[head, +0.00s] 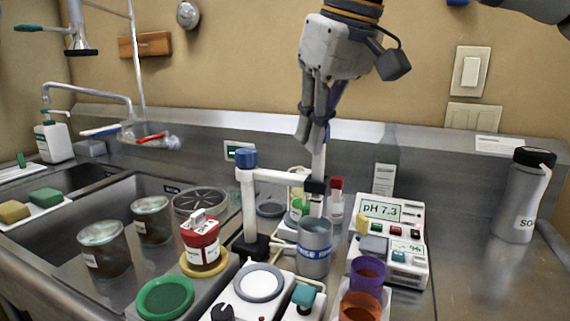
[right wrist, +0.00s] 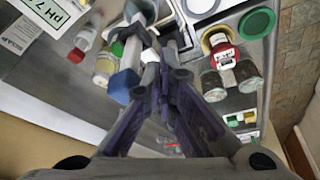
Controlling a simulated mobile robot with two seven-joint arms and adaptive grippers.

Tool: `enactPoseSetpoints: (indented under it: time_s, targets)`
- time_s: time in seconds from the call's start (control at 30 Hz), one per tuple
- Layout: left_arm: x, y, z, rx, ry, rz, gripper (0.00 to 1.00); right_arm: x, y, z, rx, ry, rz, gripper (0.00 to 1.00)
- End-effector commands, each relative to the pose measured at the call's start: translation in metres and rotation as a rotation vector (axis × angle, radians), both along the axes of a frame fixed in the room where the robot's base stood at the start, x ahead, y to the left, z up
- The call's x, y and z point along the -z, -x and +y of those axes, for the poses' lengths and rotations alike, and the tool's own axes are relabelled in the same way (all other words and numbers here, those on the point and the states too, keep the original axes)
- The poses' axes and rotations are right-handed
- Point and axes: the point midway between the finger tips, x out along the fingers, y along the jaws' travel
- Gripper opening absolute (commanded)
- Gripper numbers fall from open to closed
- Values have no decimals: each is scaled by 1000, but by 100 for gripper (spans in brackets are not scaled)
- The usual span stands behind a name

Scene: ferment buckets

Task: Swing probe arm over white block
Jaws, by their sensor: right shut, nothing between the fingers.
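The probe arm (head: 280,177) is a white horizontal bar on an upright white post with a blue knob (head: 246,158). A black clamp at its right end holds an upright white probe above a grey cup with a blue band (head: 314,240). A white block-like unit with a round grey plate (head: 233,292) sits in front of the post. My right gripper (head: 313,140) is shut and empty, pointing down at the probe's top; contact is unclear. My left gripper is not in view.
A pH meter (head: 380,210) stands right of the cup, with purple (head: 367,277) and orange (head: 360,307) cups in front. A red-lidded jar (head: 201,240) and green lid (head: 165,298) lie left. Bottles stand behind. The counter is clear at right, before a steel bottle (head: 520,195).

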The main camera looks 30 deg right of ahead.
Motion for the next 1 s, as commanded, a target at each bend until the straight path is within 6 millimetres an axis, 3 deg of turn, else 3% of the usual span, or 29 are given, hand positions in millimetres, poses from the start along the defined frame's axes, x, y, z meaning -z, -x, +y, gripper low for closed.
enactPoseSetpoints:
  time_s: [0.4,0.8,1.0]
  targets:
    - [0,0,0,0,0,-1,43,0,0,0,0,0,0,0]
    - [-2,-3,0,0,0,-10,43,0,-16,-26,1,0,0,0]
    - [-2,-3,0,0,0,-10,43,0,-17,-28,0,0,0,0]
